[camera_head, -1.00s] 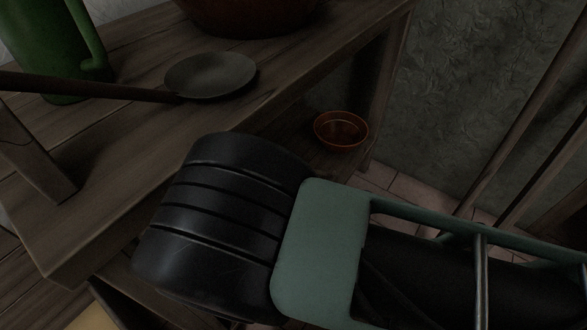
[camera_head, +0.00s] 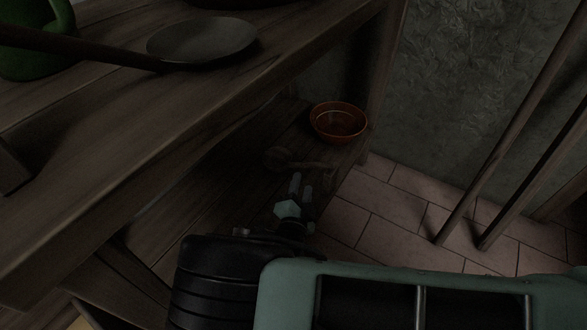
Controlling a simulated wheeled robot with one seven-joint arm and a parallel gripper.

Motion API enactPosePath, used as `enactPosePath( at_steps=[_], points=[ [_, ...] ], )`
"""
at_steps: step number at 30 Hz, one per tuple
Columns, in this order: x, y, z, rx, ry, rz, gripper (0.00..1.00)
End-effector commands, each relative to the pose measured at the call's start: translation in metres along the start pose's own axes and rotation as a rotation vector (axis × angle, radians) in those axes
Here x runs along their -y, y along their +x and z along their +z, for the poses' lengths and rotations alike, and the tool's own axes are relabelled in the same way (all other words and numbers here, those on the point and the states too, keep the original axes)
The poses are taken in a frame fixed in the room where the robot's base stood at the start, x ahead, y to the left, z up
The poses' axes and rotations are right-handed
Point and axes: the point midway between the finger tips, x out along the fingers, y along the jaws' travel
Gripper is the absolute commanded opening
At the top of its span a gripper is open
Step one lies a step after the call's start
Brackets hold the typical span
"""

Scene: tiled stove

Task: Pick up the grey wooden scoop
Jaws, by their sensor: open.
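A dim, greyish-brown wooden scoop (camera_head: 278,158) lies on the lower shelf (camera_head: 215,200) of the wooden table, its round end to the left and its short handle toward the right. My gripper (camera_head: 302,189) is open and empty, just below the scoop in the picture. Its two fingers point toward the scoop's handle. A small gap seems to show between them, but in this dark light I cannot tell the height difference. My dark wrist and green arm fill the bottom of the view.
A large grey round-headed ladle (camera_head: 203,40) with a long dark handle lies on the tabletop (camera_head: 120,120). A green jug (camera_head: 35,60) stands at the upper left. An orange-brown bowl (camera_head: 338,122) sits on the lower shelf, behind the scoop. Wooden poles (camera_head: 520,130) lean at the right over bare floor tiles.

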Motion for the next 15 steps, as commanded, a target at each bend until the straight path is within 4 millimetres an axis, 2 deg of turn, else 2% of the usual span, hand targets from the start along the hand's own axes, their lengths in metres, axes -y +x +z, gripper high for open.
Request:
enactPosePath(
  at_steps=[3,11,15],
  points=[
    [-0.004,0.020,0.002,-0.002,0.002,0.002,0.41],
    [-0.002,0.037,0.000,-0.002,0.002,0.001,0.41],
    [-0.006,0.053,-0.002,-0.003,0.003,0.002,0.41]
  ],
)
